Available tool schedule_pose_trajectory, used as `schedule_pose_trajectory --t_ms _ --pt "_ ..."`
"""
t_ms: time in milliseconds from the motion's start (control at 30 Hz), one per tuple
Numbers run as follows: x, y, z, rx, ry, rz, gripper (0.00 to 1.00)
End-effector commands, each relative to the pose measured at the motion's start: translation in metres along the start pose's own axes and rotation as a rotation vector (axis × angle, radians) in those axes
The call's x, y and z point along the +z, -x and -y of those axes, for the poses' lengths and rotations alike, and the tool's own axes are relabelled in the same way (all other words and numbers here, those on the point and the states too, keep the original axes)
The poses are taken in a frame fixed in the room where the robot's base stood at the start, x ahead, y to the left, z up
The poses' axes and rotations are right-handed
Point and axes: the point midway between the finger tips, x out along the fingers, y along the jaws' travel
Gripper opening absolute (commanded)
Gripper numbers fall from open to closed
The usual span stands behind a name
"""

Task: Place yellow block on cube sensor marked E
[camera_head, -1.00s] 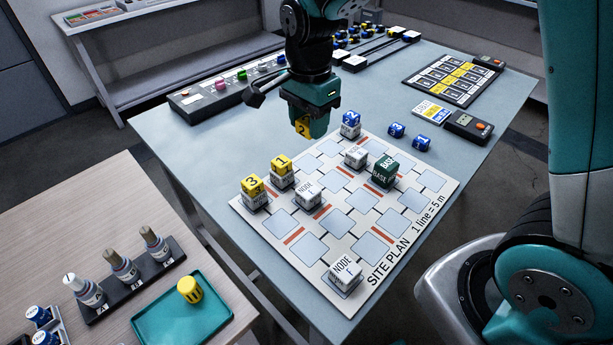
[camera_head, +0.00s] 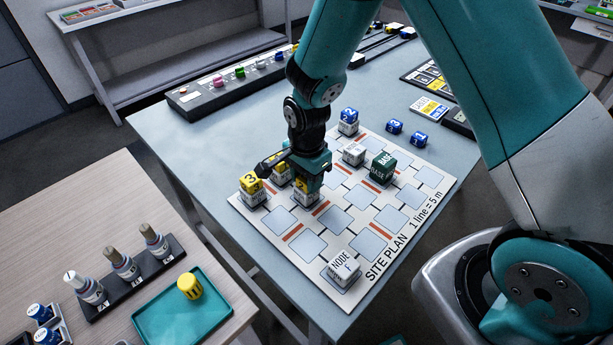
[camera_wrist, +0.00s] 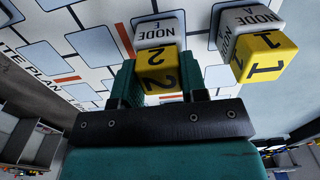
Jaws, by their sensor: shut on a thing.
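The yellow block marked 2 (camera_wrist: 158,75) is between the fingers of my gripper (camera_wrist: 160,82) in the wrist view. It lines up with the white cube marked NODE E (camera_wrist: 158,33) and sits right over it. I cannot tell whether the two touch. In the head view my gripper (camera_head: 308,182) is low over the NODE E cube (camera_head: 305,199), shut on the block, and mostly hides it. The cube stands on the site plan board (camera_head: 338,245).
Yellow block 1 (camera_wrist: 265,55) on the NODE A cube (camera_wrist: 252,20) stands close beside my gripper. Yellow block 3 (camera_head: 250,183) is on another cube at left. The NODE F cube (camera_head: 342,268) and green BASE cube (camera_head: 382,166) are bare-topped. Blue block 2 (camera_head: 348,115) tops a farther cube.

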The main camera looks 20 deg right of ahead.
Motion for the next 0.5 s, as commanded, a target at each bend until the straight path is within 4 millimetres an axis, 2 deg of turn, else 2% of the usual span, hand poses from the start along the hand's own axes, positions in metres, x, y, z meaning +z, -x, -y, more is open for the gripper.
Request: schedule_pose_trajectory --t_ms 233,267,333,367,500 --pt "0.0 -0.004 0.0 0.0 0.0 0.0 0.17" --pt "0.0 -0.0026 0.0001 0.0 0.0 0.0 0.46" --pt "0.0 -0.0023 0.0001 0.0 0.0 0.0 0.63" --pt "0.0 -0.0023 0.0001 0.0 0.0 0.0 0.65" --pt "0.0001 -0.0023 0.0001 0.0 0.0 0.0 0.65"
